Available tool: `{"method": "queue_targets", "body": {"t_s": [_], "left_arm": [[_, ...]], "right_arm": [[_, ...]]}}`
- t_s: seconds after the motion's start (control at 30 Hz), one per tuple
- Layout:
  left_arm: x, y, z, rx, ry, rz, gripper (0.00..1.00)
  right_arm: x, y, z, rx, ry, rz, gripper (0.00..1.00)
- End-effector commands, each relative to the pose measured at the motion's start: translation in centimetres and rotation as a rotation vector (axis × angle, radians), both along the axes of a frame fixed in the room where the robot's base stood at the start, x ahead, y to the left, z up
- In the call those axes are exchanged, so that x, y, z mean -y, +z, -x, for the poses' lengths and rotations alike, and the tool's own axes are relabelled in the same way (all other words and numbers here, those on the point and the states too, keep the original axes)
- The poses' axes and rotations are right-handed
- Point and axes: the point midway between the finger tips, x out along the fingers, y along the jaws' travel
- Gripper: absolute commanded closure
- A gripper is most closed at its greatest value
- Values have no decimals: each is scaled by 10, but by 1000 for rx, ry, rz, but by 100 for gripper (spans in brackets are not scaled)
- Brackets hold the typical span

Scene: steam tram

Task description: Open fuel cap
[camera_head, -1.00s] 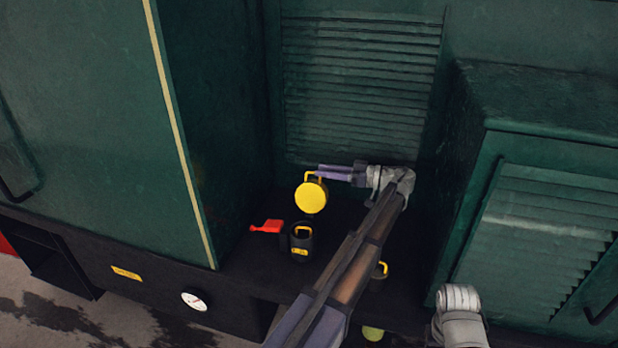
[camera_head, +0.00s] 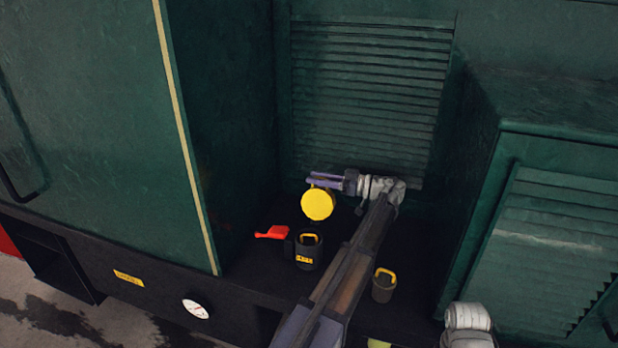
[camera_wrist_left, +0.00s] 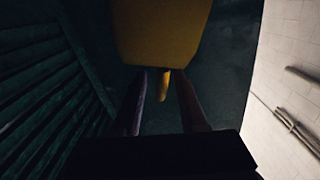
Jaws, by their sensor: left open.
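The yellow round cap (camera_head: 317,203) faces the camera behind a black can; what it is fixed to is hidden. Its yellow handle is at its top. My left gripper (camera_head: 313,182) is open at that handle, coming from the right. In the left wrist view the yellow cap (camera_wrist_left: 162,32) fills the top middle. A piece of its yellow handle (camera_wrist_left: 165,84) shows between the two open fingers (camera_wrist_left: 163,103). I cannot tell whether either finger touches it. My right gripper is not in view.
The black can (camera_head: 309,252) has a yellow handle and label. A red object (camera_head: 273,232) lies left of it, and a smaller can (camera_head: 384,286) stands right of my forearm.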

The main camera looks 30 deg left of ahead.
Motion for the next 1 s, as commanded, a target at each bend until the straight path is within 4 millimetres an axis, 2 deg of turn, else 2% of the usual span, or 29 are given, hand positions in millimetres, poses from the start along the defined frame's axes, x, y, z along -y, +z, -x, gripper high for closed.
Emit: {"method": "queue_targets", "body": {"t_s": [0.1,0.23,0.6,0.9,1.0], "left_arm": [[-16,0,4,0,2,0,58],[-25,0,6,0,-1,0,58],[-29,0,7,0,-1,0,59],[-29,0,7,0,-1,0,93],[-29,0,6,0,-1,0,100]], "right_arm": [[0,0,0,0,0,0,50],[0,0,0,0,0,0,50],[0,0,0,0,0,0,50],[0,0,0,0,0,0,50],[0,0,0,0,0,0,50]]}}
